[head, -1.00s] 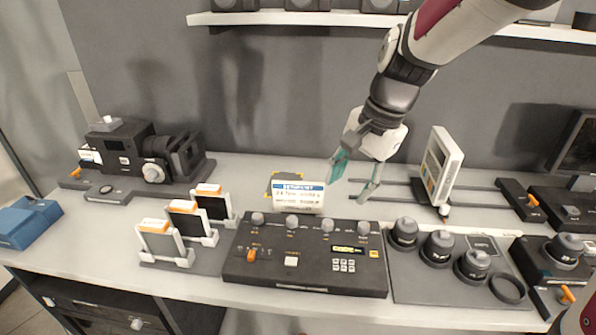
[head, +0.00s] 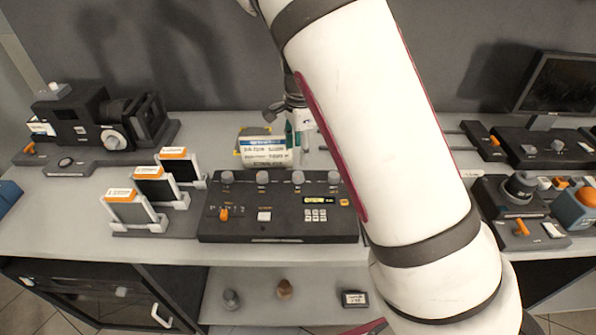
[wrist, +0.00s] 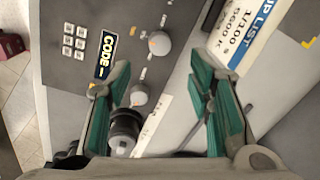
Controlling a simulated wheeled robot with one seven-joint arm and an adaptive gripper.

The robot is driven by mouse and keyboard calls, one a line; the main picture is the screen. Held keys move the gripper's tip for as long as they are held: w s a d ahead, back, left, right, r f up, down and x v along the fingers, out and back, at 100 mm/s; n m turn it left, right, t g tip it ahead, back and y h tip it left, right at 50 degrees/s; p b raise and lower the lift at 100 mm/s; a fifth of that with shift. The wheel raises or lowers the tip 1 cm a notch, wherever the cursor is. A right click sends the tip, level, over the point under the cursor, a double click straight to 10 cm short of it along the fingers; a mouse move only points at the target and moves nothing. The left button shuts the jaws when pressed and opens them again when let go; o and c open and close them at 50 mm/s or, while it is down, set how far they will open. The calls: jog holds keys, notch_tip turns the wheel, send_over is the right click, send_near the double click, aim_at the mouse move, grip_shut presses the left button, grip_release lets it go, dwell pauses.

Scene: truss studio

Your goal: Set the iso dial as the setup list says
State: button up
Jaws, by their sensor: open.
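The control panel (head: 280,228) lies on the table, with a row of grey dials along its back edge, one of them a dial (head: 298,178). Which one is the iso dial, I cannot read. The setup list card (head: 265,153) stands behind the panel. The wrist view shows part of the list (wrist: 246,32), with "1/100" and "5600 K" readable; the rest is cut off. My gripper (head: 299,138) is beside the card, partly hidden by my arm. In the wrist view my gripper (wrist: 161,66) is open and empty, with a grey dial (wrist: 159,43) between its green fingers' lines, apart from them.
Three orange-topped white holders (head: 153,185) stand left of the panel. A camera (head: 90,118) is at the back left. A monitor (head: 558,83) and another control unit (head: 515,200) are at the right. My arm hides the table right of the panel.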

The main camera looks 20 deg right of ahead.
aim_at(298, 175)
jog(key=f, duration=0.9)
jog(key=shift+w+f+p, duration=0.15)
jog(key=shift+w+p, duration=0.05)
jog(key=shift+p, duration=0.1)
grip_shut()
